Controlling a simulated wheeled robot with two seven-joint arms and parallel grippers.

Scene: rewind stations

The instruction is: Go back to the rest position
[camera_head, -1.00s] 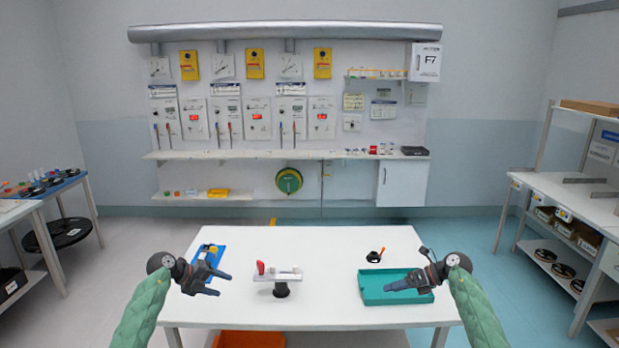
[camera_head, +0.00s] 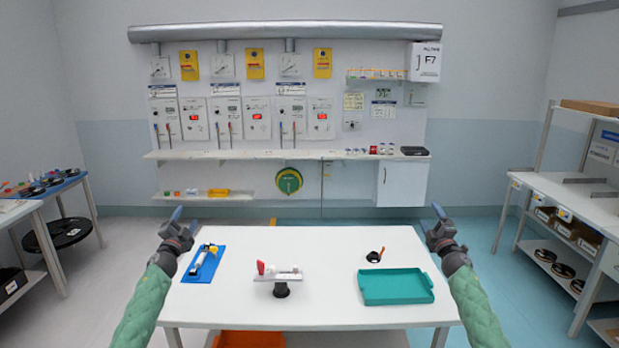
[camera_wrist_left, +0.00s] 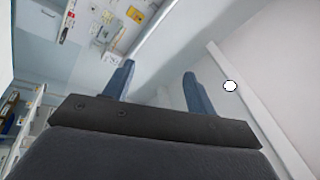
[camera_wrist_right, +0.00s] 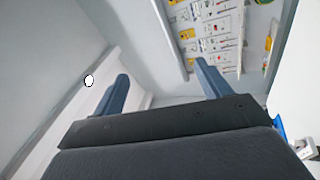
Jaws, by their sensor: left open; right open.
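My left gripper (camera_head: 175,222) points up and away at the left edge of the white table, open and empty. In the left wrist view its two blue fingers (camera_wrist_left: 158,85) stand apart with nothing between them. My right gripper (camera_head: 437,219) points up and away at the table's right edge, also open and empty.
The white table (camera_head: 330,246) carries a blue tray (camera_head: 211,257) with items, a fixture with a red handle (camera_head: 279,275), a teal tray (camera_head: 396,299), and a small black-and-orange item (camera_head: 375,256). An orange bin (camera_head: 250,340) sits below. Shelves (camera_head: 590,205) stand right, another table (camera_head: 40,195) left.

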